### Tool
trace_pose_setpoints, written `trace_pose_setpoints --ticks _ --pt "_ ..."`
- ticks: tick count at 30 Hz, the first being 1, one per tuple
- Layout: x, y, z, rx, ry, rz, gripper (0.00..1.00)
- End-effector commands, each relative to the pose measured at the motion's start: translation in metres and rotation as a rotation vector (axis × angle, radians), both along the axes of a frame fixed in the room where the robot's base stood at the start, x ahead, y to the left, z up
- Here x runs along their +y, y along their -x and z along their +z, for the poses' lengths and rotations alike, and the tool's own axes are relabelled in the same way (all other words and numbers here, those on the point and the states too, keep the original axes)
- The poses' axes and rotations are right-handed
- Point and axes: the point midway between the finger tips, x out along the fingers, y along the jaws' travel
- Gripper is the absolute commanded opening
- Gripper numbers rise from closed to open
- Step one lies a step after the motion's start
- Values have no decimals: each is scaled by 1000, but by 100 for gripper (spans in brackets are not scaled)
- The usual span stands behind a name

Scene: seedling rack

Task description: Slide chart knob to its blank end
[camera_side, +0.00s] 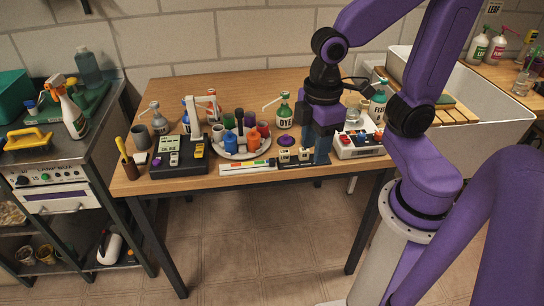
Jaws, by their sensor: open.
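A long flat strip with a colour chart (248,167) lies along the table's front edge. Its left part is white with coloured blocks; its right part is dark. Two small pale knobs stand on the dark part, a left knob (284,156) and a right knob (304,156). I cannot tell which one is the chart knob. My gripper (321,154) is open and points down at the strip's right end, just right of the right knob. The fingers hide part of that end, and contact with the knob cannot be made out.
A black device (180,160) stands left of the strip, and a round tray (262,155) with coloured cups stands behind it. A white box with coloured buttons (346,151) is right of my gripper. A purple disc (288,141) and a green-labelled bottle (284,112) stand behind the knobs.

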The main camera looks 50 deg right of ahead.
Motion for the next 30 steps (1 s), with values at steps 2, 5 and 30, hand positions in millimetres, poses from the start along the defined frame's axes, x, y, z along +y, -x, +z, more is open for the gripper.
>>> trace_pose_setpoints --ticks 2,5,30 --pt "-2 -22 0 2 4 -31 45" --pt "-7 -48 -1 4 8 -61 45" --pt "-91 -174 -19 18 17 -232 45"
